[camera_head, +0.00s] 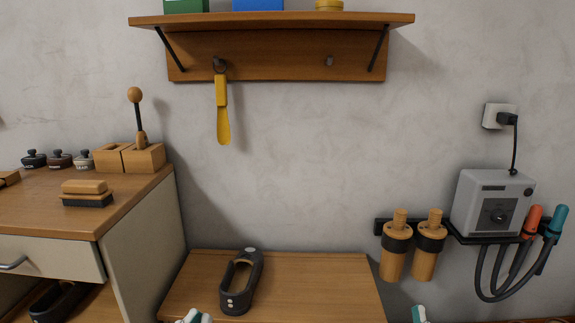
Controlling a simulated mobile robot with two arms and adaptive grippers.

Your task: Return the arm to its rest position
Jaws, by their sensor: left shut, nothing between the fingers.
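Only the tip of my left gripper (195,317) shows, white and teal, at the bottom edge left of centre. It is shut and empty, in front of the low wooden top (310,285). A small teal and white tip of my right gripper (419,314) shows at the bottom edge right of centre. Too little of it is in view to tell its state. The rest of both arms is out of view.
A wooden cabinet (140,225) with a brush and blocks is at left. A wall shelf (280,20) holds a hanging yellow tool (222,110). A grey box (492,203) with hoses and two wooden-handled tools hang at right. The low top's right part is clear.

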